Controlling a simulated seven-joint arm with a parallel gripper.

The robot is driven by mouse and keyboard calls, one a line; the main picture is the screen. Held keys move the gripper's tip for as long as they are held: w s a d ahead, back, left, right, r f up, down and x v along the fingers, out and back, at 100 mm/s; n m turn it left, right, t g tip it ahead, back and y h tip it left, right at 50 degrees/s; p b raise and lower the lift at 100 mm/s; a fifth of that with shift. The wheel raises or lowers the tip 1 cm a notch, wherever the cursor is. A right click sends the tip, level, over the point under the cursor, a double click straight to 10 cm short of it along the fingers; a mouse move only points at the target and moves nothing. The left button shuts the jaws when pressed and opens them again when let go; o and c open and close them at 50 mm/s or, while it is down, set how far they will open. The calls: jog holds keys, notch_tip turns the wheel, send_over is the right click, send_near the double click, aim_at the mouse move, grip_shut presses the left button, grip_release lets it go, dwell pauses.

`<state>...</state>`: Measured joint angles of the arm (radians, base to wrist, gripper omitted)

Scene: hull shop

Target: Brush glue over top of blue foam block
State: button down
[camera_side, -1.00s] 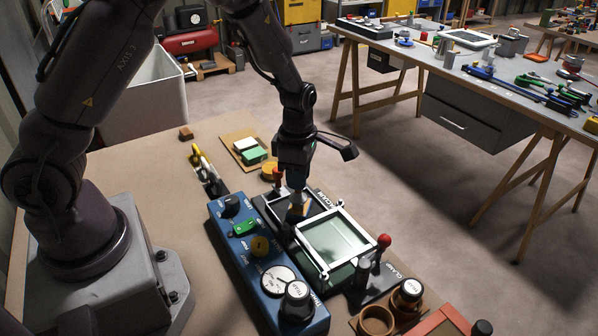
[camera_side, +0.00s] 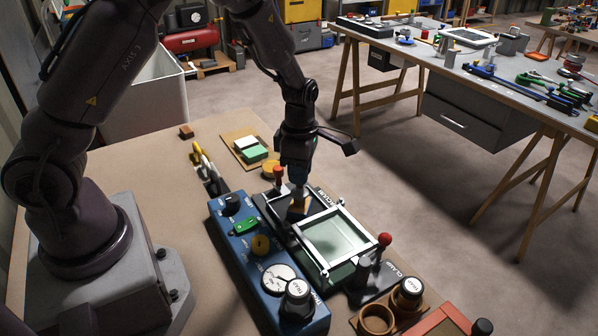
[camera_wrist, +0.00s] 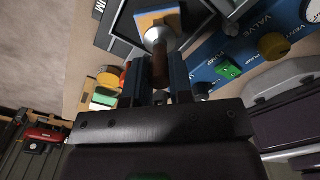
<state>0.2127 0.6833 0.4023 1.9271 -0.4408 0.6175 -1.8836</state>
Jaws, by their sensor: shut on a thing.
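My gripper (camera_side: 298,186) points down over the dark tray of the clamp fixture, just behind the white frame. In the wrist view my gripper (camera_wrist: 157,85) is shut on a brush (camera_wrist: 158,66) with a brown handle and a pale metal ferrule. The brush head points away from me, over a tan piece with a blue edge (camera_wrist: 150,19).
A blue valve panel (camera_side: 262,254) with knobs and a gauge lies left of the fixture. A white frame (camera_side: 338,240) over a greenish pane and a red-knobbed clamp (camera_side: 384,240) stand in front right. Green and white blocks (camera_side: 253,154) lie behind.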

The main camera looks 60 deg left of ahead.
jog(key=shift+w+a, duration=0.3)
jog(key=shift+a, duration=0.05)
jog(key=shift+w+a, duration=0.5)
jog(key=shift+r, duration=3)
